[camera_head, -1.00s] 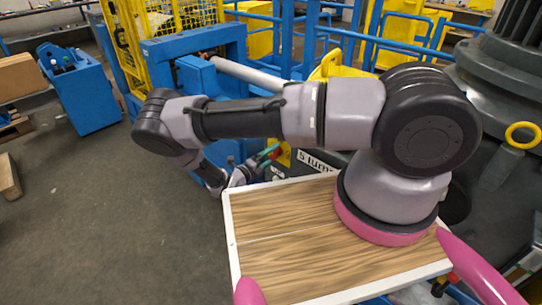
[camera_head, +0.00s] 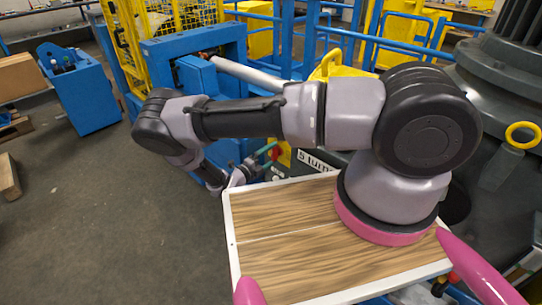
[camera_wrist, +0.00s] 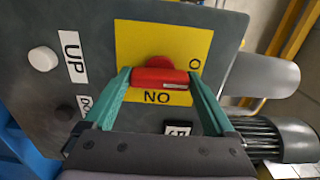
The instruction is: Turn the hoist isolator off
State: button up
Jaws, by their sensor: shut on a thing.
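The isolator's red handle (camera_wrist: 160,79) sits on a yellow plate (camera_wrist: 190,45) in the wrist view. Its bar lies roughly level across that picture. Lettering reading "NO" in this view is below the bar, and an "O" is at the plate's right side. My gripper (camera_wrist: 158,76) has its two teal fingers at the two ends of the bar and is shut on it. In the head view, my gripper (camera_head: 270,151) is at the control panel beyond the wooden top, with a bit of red (camera_head: 276,153) by the fingers.
A white button (camera_wrist: 43,59) beside an "UP" label and a black button (camera_wrist: 65,112) are on the same grey panel (camera_wrist: 95,25), left of the plate. A ribbed dark motor (camera_wrist: 275,133) is at the right. Blue frames (camera_head: 195,45) stand behind my arm.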

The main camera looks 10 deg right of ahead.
jog(key=o, duration=1.1)
jog(key=shift+a, duration=0.1)
jog(key=shift+c, duration=0.2)
jog(key=v, duration=1.1)
